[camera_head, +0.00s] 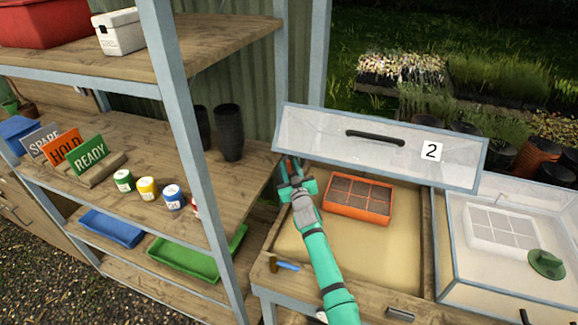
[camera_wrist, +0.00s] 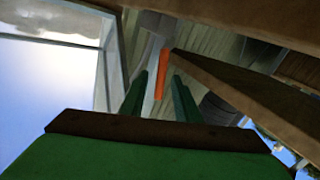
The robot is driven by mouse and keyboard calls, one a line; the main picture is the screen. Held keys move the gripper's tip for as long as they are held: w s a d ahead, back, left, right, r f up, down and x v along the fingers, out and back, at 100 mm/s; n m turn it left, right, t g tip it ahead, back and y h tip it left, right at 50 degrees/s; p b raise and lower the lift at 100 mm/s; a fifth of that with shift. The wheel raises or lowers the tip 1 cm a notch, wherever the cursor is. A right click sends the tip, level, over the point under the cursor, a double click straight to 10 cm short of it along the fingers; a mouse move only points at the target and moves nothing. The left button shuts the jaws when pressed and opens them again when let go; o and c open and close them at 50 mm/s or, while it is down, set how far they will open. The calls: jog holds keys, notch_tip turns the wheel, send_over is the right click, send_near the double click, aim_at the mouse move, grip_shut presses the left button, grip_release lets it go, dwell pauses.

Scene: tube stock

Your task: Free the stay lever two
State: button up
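Lid two (camera_head: 380,142), clear with a grey frame, a black handle and a "2" label, stands raised over the left box. An orange-red stay lever (camera_head: 290,165) shows at the lid's left side, partly hidden by my gripper (camera_head: 297,181). In the wrist view the orange lever (camera_wrist: 164,62) stands between the two green fingers of my gripper (camera_wrist: 160,76). The fingers are apart, with visible gaps on both sides of the lever. Whether the lever is deep between the fingertips or just beyond them I cannot tell.
An orange seed tray (camera_head: 358,201) lies in the left box, right of my arm. A closed clear lid (camera_head: 470,265) with a green object on it covers the right box. Shelving with a grey post (camera_head: 190,130) stands close on the left. A blue-handled tool (camera_head: 286,265) lies at the front.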

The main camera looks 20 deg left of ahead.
jog(key=shift+w+a, duration=0.35)
jog(key=shift+w, duration=0.25)
